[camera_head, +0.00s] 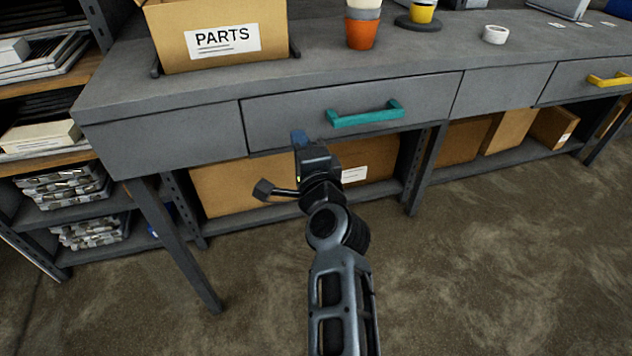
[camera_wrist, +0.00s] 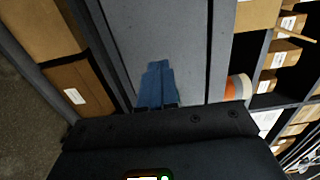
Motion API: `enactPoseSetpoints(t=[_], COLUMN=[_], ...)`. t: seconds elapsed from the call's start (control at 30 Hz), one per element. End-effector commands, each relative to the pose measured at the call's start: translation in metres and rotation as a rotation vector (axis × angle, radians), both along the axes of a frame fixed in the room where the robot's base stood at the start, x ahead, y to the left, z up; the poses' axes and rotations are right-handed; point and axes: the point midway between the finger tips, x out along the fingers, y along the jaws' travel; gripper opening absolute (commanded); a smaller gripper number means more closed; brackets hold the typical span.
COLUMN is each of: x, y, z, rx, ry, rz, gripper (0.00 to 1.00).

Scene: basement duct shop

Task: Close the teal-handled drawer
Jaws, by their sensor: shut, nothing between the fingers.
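The teal-handled drawer (camera_head: 290,113) is a wide grey front under the bench top, and its teal handle (camera_head: 365,113) sits right of its middle. It looks flush or nearly flush with the bench; I cannot tell whether a small gap stands open. My gripper (camera_head: 299,138) is shut and empty, its blue fingertips near the drawer's lower edge, left of the handle. In the wrist view the blue fingers (camera_wrist: 157,85) lie together against a grey surface behind them. Contact with the drawer cannot be told. The handle does not show in the wrist view.
On the bench top (camera_head: 205,85) stand a PARTS box (camera_head: 220,62), an orange cup (camera_head: 361,36) and a white ring (camera_head: 495,34). A yellow-handled drawer (camera_head: 590,82) is at right. Cardboard boxes (camera_head: 225,190) sit below. A bench leg (camera_head: 180,245) stands left; the floor is clear.

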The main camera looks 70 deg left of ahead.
Motion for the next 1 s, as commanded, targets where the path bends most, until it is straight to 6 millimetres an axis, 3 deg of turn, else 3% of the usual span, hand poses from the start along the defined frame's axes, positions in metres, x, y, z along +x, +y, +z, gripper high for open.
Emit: enactPoseSetpoints(t=[0.5,0.7,1.0], x=[-0.005,-0.007,-0.006], y=[-0.084,-0.098,-0.102], z=[-0.002,-0.001,-0.003], rx=[-0.001,-0.001,-0.003], ry=[0.002,0.001,-0.001], rz=[-0.004,-0.002,-0.009], gripper=[0.00,0.00,0.00])
